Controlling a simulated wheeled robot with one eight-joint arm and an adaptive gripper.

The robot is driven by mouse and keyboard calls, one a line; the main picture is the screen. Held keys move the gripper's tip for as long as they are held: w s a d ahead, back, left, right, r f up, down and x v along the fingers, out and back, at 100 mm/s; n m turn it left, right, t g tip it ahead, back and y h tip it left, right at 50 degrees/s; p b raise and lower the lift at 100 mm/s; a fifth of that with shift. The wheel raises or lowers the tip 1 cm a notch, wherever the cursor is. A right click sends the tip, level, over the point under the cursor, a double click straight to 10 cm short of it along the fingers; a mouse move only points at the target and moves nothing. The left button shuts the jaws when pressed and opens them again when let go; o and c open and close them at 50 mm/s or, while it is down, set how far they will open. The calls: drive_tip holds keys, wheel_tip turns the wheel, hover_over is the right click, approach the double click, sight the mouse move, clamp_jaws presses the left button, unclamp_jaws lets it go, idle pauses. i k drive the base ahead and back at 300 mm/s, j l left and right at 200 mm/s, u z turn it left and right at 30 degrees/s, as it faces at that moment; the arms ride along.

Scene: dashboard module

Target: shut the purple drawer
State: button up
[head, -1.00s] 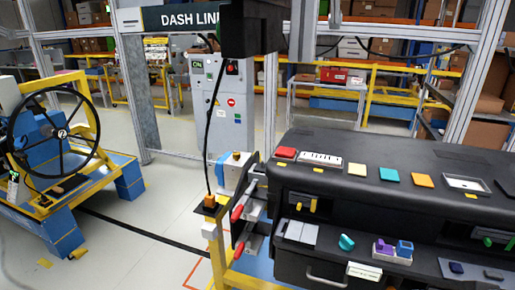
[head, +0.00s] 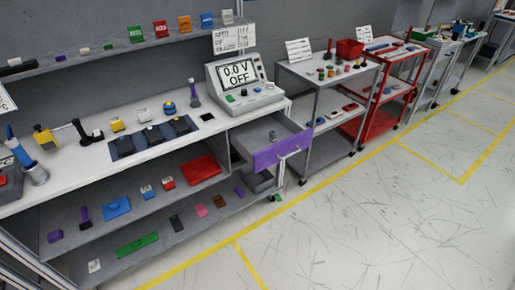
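The purple drawer (head: 268,158) is in the head view, at the right end of a long workbench (head: 150,152). It is pulled out, with its grey inside showing from above. A light handle (head: 289,153) is on its purple front. A small dark object (head: 273,135) lies inside the drawer. My gripper is not in view.
A meter (head: 245,88) stands on the bench above the drawer. A grey cart (head: 325,110) and a red cart (head: 385,95) stand to the right. Shelves under the bench hold several small objects. The floor (head: 370,220) in front is clear, with yellow lines.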

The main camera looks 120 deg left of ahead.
sight(250, 139)
drive_tip(key=u, duration=3.65)
drive_tip(key=i+j+u, duration=0.1)
drive_tip(key=i, duration=0.4)
drive_tip(key=i+j+u, duration=0.1)
drive_tip(key=i, duration=0.4)
